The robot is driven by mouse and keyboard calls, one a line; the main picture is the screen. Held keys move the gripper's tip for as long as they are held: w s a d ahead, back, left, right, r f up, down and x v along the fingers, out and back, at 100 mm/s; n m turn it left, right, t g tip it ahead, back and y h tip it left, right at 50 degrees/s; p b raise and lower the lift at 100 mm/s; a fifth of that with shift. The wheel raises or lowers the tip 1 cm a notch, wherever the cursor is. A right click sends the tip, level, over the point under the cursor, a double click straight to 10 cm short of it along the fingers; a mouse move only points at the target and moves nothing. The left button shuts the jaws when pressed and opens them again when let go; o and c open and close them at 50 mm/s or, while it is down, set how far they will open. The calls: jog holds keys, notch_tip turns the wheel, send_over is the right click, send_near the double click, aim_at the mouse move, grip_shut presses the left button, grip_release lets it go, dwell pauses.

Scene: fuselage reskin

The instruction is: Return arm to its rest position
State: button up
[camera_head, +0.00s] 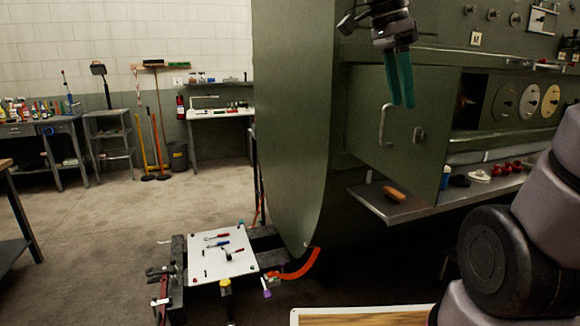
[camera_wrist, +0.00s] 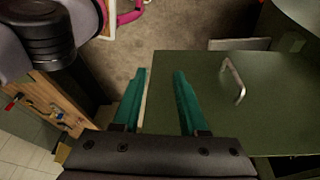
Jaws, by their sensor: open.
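My gripper (camera_head: 401,80) has two teal fingers and hangs pointing down at the top of the head view, in front of the green fuselage panel (camera_head: 290,120). The gripper also shows in the wrist view (camera_wrist: 160,95), with its fingers apart and nothing between them. A green door (camera_head: 375,130) with a pale bar handle (camera_head: 384,125) stands open beside the fuselage. In the wrist view the handle (camera_wrist: 235,80) is to the right of my fingers, apart from them. My grey arm links fill the right of the head view.
A grey ledge (camera_head: 380,203) under the door holds an orange-brown object (camera_head: 394,194). A low bench with a white board (camera_head: 222,255) and several tools stands at lower left. Worktables and a shelf line the back wall. The floor (camera_head: 100,225) at left is clear.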

jog(key=shift+s+d+f+n+t+y, duration=0.4)
jog(key=shift+d+n+t+y, duration=0.6)
jog(key=shift+n, duration=1.05)
jog(key=shift+s+d+f+n+t+y, duration=0.25)
jog(key=shift+d+f+n+t+y, duration=0.35)
jog(key=shift+n+t, duration=1.15)
jog(key=shift+s+d+f+n+t+y, duration=0.45)
jog(key=shift+n+t+y, duration=0.45)
jog(key=shift+n, duration=1.5)
jog(key=shift+w+d+r, duration=0.1)
jog(key=shift+r, duration=0.05)
